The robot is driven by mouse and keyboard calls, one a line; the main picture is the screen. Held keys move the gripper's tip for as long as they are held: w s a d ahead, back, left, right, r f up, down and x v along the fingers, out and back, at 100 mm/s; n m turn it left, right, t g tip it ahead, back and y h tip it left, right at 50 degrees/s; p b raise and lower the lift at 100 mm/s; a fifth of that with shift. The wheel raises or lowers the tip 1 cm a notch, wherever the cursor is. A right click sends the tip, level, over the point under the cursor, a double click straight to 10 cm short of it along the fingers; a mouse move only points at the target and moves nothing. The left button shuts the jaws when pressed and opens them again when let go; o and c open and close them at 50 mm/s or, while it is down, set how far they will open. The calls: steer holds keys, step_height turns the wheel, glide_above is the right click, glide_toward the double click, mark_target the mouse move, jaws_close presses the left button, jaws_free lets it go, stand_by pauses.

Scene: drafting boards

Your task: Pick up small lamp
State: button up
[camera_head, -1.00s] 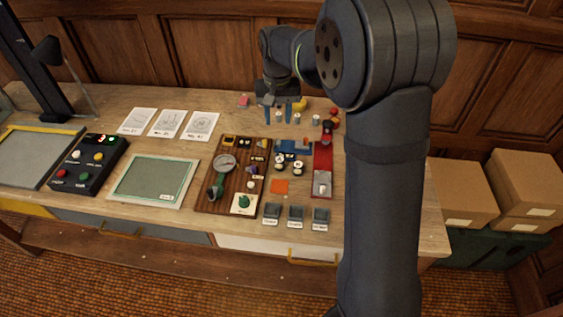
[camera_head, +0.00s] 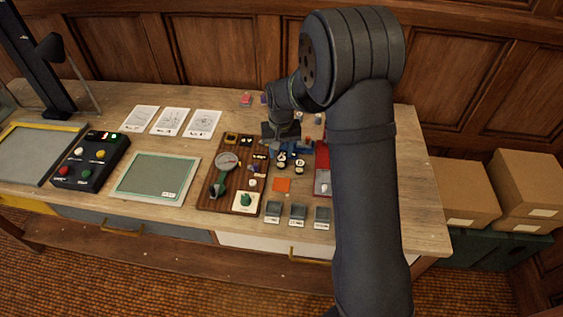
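My gripper (camera_head: 281,149) points down over the work area, by the right edge of the dark wooden board (camera_head: 232,205) and in front of the blue part (camera_head: 304,147). Its fingertips are small and dark here, so I cannot tell how far apart they are or whether anything is between them. Small round black pieces with pale tops (camera_head: 299,166) sit just below and right of it. I cannot tell for sure which small piece is the lamp; the gripper and wrist hide part of this area.
A red holder (camera_head: 322,181) stands to the right, partly behind my arm. A black button box (camera_head: 91,165) and a green-framed panel (camera_head: 157,179) are left. The right table end is clear.

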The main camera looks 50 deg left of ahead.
mark_target(281, 158)
steer(key=f, duration=0.3)
steer(key=shift+d+f, duration=0.2)
steer(key=shift+c, duration=0.2)
steer(key=c, duration=0.7)
steer(key=shift+r, duration=0.2)
